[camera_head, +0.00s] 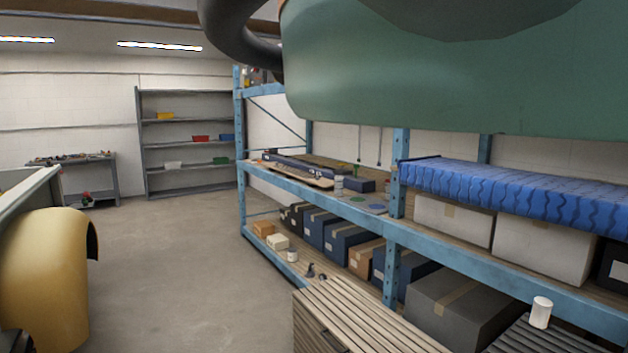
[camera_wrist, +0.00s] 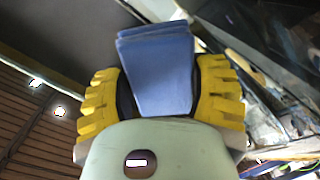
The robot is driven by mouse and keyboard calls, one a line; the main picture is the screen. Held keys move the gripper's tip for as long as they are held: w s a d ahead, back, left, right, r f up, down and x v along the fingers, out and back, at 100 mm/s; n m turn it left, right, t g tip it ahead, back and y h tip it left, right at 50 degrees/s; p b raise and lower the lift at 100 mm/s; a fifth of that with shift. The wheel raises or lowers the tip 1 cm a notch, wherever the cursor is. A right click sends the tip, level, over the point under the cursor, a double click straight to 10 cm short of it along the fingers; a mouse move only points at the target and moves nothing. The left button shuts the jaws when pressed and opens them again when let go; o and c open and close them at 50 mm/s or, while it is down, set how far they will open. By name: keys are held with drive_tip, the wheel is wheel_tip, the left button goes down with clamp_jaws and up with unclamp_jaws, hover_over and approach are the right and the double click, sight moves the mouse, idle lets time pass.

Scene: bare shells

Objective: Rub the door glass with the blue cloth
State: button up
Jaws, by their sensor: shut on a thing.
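My gripper (camera_wrist: 160,88) shows in the wrist view with its two yellow ridged fingers on either side of a folded blue cloth (camera_wrist: 163,70). It is shut on the cloth, which sticks out beyond the fingers. At the right of the wrist view, close beside the cloth, are dark panes and thin pale frame edges (camera_wrist: 248,68); I cannot tell whether these are the door glass. Whether the cloth touches anything there is not clear. Neither the gripper nor the cloth can be made out in the head view.
A blue-framed shelf rack (camera_head: 330,197) with boxes and a blue patterned long bundle (camera_head: 515,193) fills the right. A slatted wooden crate (camera_head: 350,320) stands in front. A yellow curved panel (camera_head: 45,275) is at the left. The concrete floor (camera_head: 170,265) between is clear.

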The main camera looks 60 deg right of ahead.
drive_tip(key=shift+s+a+f+b, duration=0.2)
drive_tip(key=shift+s+b, duration=0.15)
drive_tip(key=shift+b, duration=0.35)
